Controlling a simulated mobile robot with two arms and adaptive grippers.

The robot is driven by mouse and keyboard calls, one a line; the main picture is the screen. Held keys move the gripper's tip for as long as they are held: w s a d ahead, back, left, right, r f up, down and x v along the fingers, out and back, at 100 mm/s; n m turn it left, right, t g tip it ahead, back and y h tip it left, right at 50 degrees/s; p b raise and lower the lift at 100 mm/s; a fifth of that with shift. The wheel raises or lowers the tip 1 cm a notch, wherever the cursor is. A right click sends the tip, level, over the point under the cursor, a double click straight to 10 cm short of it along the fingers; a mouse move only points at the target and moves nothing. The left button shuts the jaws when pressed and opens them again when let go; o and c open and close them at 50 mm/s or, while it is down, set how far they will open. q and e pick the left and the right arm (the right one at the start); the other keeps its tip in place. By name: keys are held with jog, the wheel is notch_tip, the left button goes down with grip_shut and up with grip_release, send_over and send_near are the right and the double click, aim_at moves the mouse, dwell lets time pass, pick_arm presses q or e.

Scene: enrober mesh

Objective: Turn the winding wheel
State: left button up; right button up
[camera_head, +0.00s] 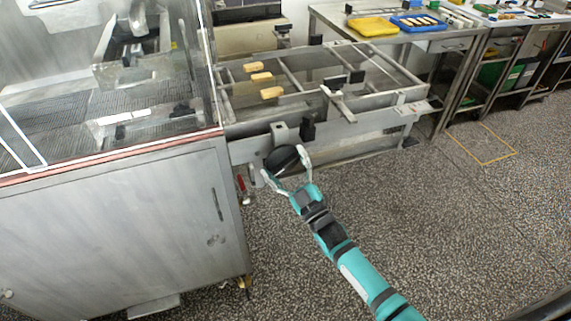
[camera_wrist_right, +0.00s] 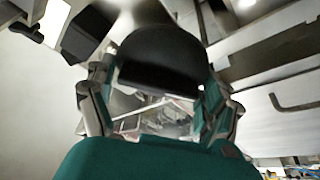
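The winding wheel (camera_head: 282,159) is a dark, round disc on the front side of the metal conveyor frame, just right of the big steel cabinet. My right gripper (camera_head: 284,165) is at the wheel, its two fingers spread wide, one on each side of the rim. In the right wrist view, the wheel (camera_wrist_right: 163,62) fills the space between the fingers and hides part of what lies behind. Whether both fingers press on the rim or only stand close around it does not show. My left gripper is not in view.
The steel cabinet (camera_head: 120,230) stands close on the left. Yellowish bars (camera_head: 262,77) lie on the conveyor frame (camera_head: 390,95). A table behind holds a yellow tray (camera_head: 373,26) and a blue tray (camera_head: 420,23). The speckled floor (camera_head: 450,220) at right is free.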

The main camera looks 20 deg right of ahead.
jog(key=c, duration=0.5)
jog(key=shift+f+m+h, duration=0.15)
jog(key=shift+m+h, duration=0.15)
jog(key=shift+m, duration=0.3)
jog(key=m+t+h+b, duration=0.1)
jog(key=m, duration=0.2)
jog(key=shift+m+h, duration=0.3)
jog(key=shift+h, duration=0.1)
jog(key=o, duration=1)
jog(key=shift+c, duration=0.2)
jog(key=v, duration=1.2)
